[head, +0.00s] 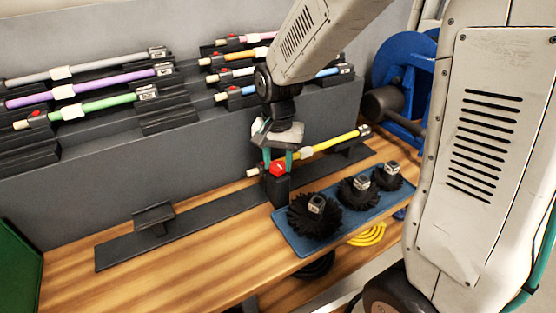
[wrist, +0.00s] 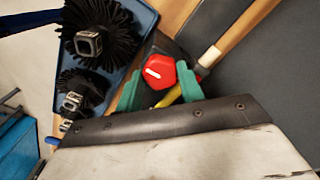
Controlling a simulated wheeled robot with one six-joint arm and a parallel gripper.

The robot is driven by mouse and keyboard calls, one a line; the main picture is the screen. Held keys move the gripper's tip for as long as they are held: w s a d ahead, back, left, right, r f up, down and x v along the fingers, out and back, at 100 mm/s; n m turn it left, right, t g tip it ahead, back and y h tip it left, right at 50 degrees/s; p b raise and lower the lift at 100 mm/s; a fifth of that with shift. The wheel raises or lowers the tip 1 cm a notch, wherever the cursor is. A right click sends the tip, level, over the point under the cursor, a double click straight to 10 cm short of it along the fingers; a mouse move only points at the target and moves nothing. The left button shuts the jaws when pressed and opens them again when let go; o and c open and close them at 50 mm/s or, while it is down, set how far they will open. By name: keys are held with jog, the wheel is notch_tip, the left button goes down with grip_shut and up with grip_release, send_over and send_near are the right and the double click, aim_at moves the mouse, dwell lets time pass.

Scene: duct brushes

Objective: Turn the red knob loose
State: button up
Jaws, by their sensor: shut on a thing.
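The red knob (head: 278,169) sits on top of a black clamp block (head: 276,192) at the bench's front. In the wrist view the knob (wrist: 157,72) has a white line on its face, pointing at a slant. My gripper (head: 277,157) is above the block, with its green fingers on either side of the knob, shut on it. The fingers also show in the wrist view (wrist: 160,88). A yellow rod (head: 335,142) with a white collar runs from the block to a rest at the back right. My gripper hides part of the rod near the block.
A blue tray (head: 289,236) with three black round brushes (head: 314,217) stands just right of the block. Racks of coloured rods (head: 88,88) stand behind on a grey step. A long dark base plate (head: 120,253) with a small rest lies to the left. Bare wood is at the front left.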

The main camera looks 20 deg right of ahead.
jog(key=n, duration=0.8)
jog(key=shift+n, duration=0.4)
jog(key=n, duration=0.4)
jog(key=shift+n, duration=2.2)
jog(key=o, duration=1)
jog(key=shift+r, duration=0.15)
